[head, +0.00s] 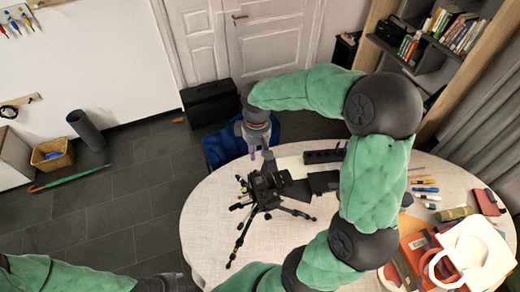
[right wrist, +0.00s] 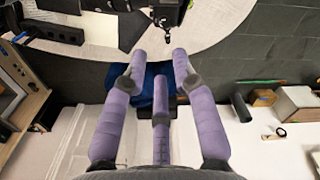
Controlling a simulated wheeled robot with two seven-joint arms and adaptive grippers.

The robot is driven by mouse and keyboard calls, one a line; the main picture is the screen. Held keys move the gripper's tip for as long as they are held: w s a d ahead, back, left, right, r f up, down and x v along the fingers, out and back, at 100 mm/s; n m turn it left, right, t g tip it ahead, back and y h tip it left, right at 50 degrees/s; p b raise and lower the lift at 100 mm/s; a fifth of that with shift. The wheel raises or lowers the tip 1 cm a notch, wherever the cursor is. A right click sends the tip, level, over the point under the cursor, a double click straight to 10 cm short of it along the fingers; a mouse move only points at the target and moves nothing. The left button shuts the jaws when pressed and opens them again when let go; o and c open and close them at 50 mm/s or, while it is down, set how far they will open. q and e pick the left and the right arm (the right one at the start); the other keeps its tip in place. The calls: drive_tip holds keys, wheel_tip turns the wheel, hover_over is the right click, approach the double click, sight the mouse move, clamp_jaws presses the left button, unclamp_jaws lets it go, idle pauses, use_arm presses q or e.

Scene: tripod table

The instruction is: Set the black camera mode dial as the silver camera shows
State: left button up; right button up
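A black camera (head: 268,184) stands on a small black tripod (head: 245,228) on the round table. Its mode dial is too small to make out. Part of a dark device, likely this camera, shows at the top of the right wrist view (right wrist: 168,12). No silver camera can be made out. My right gripper (head: 258,152) is just behind the black camera, apart from it as far as I can tell. Its purple fingers are spread and empty in the right wrist view (right wrist: 160,62). My left gripper (head: 178,284) is mostly cut off at the bottom edge of the head view.
My right arm crosses above the table. A blue chair (head: 224,148) stands behind it. The table's left part is clear.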

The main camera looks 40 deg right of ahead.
sight(256, 172)
drive_tip(key=f, duration=1)
drive_tip(key=shift+s+a+f, duration=0.1)
drive_tip(key=shift+a+f, duration=0.1)
drive_tip(key=shift+a, duration=0.2)
clamp_jaws()
